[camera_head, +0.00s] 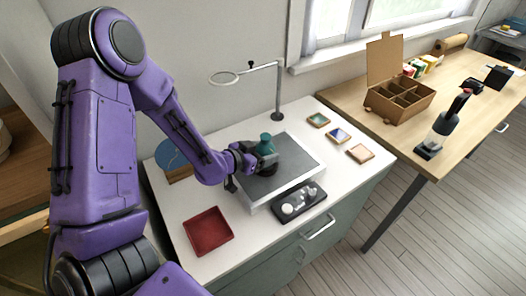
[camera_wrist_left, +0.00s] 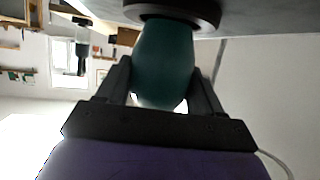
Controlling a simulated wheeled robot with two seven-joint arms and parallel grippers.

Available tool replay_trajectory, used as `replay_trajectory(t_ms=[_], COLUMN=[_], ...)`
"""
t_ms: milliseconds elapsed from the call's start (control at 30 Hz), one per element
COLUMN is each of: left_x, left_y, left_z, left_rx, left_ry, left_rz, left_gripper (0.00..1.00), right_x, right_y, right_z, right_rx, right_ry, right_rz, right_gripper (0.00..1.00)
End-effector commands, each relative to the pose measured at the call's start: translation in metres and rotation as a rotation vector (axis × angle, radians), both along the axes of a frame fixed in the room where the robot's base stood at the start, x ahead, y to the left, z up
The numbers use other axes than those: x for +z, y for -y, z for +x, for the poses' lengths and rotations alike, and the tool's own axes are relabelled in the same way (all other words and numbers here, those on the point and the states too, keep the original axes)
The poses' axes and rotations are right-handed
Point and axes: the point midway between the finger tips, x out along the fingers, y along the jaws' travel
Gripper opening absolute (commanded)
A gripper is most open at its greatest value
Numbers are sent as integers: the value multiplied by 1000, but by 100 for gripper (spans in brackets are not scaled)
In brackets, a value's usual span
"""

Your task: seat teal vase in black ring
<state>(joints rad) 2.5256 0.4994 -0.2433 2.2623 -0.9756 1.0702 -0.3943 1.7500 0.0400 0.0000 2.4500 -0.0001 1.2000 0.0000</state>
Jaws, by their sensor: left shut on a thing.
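The teal vase (camera_head: 265,144) stands roughly upright over the grey-topped board on the white cabinet. My left gripper (camera_head: 256,158) is shut on it, with the fingers on either side of its body. The wrist view shows the vase (camera_wrist_left: 165,62) between the two dark fingers (camera_wrist_left: 162,88). The black ring (camera_head: 268,171) lies on the board right below the vase, partly hidden by the gripper. In the wrist view the vase's end meets the dark ring (camera_wrist_left: 205,12). I cannot tell whether it rests inside the ring. My right gripper is out of view.
A magnifier on a stand (camera_head: 277,100) rises behind the board (camera_head: 308,165). A red tray (camera_head: 208,231) is front left, a black tray with pale pieces (camera_head: 299,203) in front. Small coloured tiles (camera_head: 339,135) lie to the right. A wooden table with a compartment box (camera_head: 400,98) stands beyond.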

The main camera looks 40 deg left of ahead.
Motion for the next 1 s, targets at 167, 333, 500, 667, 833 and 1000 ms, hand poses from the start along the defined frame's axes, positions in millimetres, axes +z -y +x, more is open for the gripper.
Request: replay_trajectory(t_ms=[167,333,500,667,833,1000], left_x=[-5,-10,-14,-14,-14,-14], left_y=[0,0,0,0,0,0], left_z=[0,0,0,0,0,0], left_rx=[0,0,0,0,0,0], left_ry=[1,1,1,1,1,1], left_rz=[0,0,0,0,0,0], left_gripper=[29,29,29,29,29,86], right_x=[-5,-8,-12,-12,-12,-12], right_y=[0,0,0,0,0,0], right_z=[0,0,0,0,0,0], right_rx=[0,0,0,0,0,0], right_ry=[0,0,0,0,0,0], right_rz=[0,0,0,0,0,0], right_gripper=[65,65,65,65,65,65])
